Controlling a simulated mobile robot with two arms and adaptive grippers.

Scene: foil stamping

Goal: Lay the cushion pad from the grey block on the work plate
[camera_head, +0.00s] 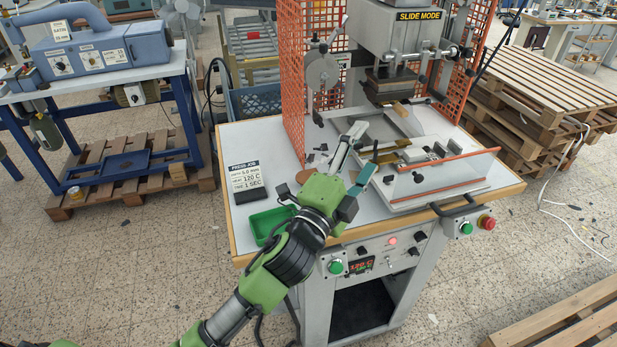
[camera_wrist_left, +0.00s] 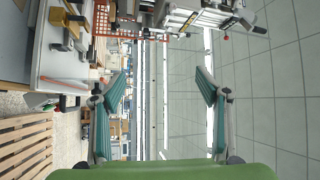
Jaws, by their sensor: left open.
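My left gripper (camera_head: 364,150) is above the white bench top, its teal-padded fingers spread and nothing between them. In the left wrist view the same two fingers (camera_wrist_left: 160,90) stand wide apart. A flat metal plate (camera_head: 377,127) lies under the press head, beyond the gripper; it looks like the work plate. A small brown flat piece (camera_head: 304,172) shows just left of the gripper, partly hidden by it. I cannot tell whether it is the cushion pad. I cannot make out the grey block; the gripper and arm cover part of the bench. My right gripper is not in view.
The press head (camera_head: 392,84) hangs over the bench between orange mesh guards (camera_head: 293,85). A clear-fronted fixture (camera_head: 440,172) stands right of the gripper. A green tray (camera_head: 270,224) and a dark job card stand (camera_head: 248,182) are on the left. Bare bench (camera_head: 258,140) shows behind the card.

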